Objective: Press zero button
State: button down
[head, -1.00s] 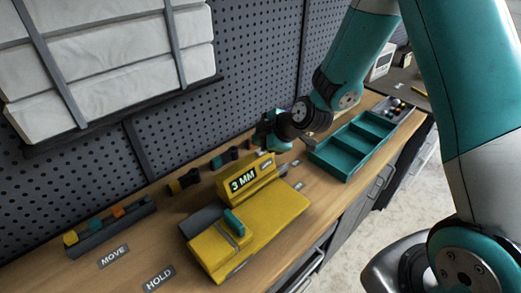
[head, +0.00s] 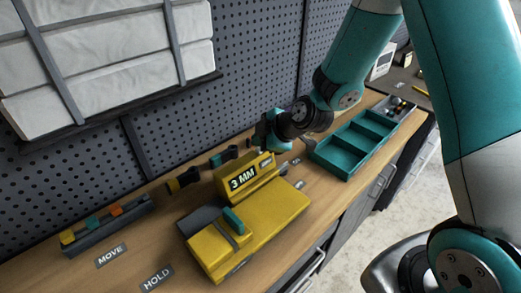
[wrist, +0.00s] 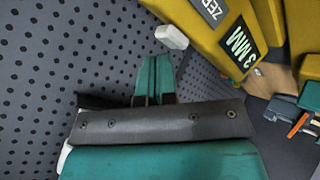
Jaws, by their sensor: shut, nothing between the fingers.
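In the wrist view the display (wrist: 238,46) sits beside a label (wrist: 212,10) of which "ZER" shows. A white block-shaped button (wrist: 171,37) sticks out from the housing's side near that label. My gripper (head: 259,146) is at the back of the housing, and hides the button in the head view. In the wrist view my gripper (wrist: 158,58) has its teal fingers together, empty, with the tips just short of or against the button; contact cannot be told.
A teal compartment tray (head: 352,143) lies to the right. Dark cylindrical tools (head: 183,180) lie behind the gauge, by the pegboard (head: 262,50). A rack of coloured blocks (head: 108,226) is at left. Labels "MOVE" (head: 111,256) and "HOLD" (head: 157,278) lie on the bench.

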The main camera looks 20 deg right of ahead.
jog(key=shift+f+b, duration=0.5)
jog(key=shift+b, duration=0.15)
dwell(0.7)
jog(key=shift+r, duration=0.15)
jog(key=shift+r+p, duration=0.5)
jog(key=shift+r, duration=0.3)
jog(key=shift+r+p, duration=1.45)
jog(key=shift+r, duration=1.1)
